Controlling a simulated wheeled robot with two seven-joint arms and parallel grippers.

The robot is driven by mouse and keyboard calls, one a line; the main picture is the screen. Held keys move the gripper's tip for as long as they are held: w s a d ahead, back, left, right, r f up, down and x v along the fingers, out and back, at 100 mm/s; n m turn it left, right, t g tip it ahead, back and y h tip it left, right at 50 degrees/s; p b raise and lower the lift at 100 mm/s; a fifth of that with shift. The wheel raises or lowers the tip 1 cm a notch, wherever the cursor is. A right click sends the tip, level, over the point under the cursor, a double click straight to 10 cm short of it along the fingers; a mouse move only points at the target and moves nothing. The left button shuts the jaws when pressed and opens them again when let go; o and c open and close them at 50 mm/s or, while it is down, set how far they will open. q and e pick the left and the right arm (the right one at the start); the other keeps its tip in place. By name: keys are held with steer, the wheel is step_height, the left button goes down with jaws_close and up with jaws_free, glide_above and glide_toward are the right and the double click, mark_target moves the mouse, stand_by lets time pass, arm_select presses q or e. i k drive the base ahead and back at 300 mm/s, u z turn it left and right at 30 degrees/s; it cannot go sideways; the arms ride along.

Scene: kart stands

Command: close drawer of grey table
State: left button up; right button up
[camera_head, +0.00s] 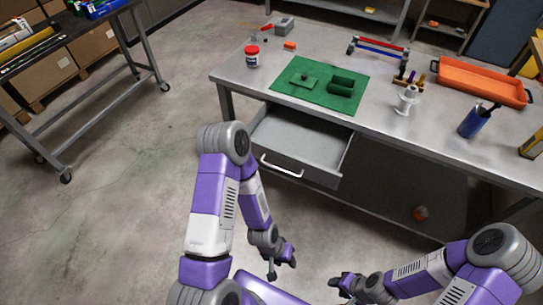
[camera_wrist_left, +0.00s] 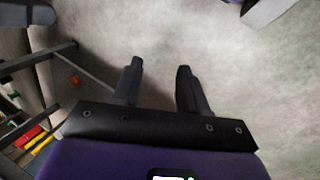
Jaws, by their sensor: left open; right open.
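The grey table (camera_head: 392,137) stands across the middle and right of the head view. Its drawer (camera_head: 300,142) is pulled out at the left front, and the inside that shows looks empty. The drawer's white handle (camera_head: 281,167) is on its front panel. My left gripper (camera_head: 283,270) is below and in front of the drawer, apart from the handle. In the left wrist view its two fingers (camera_wrist_left: 160,75) are spread with nothing between them. My right gripper (camera_head: 335,283) is low at the bottom of the head view, open and away from the table.
On the tabletop are a green mat (camera_head: 318,86), a red-lidded jar (camera_head: 252,57), an orange tray (camera_head: 482,80) and a blue cup (camera_head: 473,121). A dark cart (camera_head: 65,50) stands at the left. The floor between cart and table is clear.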

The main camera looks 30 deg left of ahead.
mark_target(294, 143)
steer(key=z, duration=0.35)
steer(key=k, duration=0.45)
steer(key=z, duration=1.05)
steer(key=i, duration=0.35)
steer(key=u, duration=0.85)
steer(key=i, duration=0.65)
steer(key=u, duration=0.7)
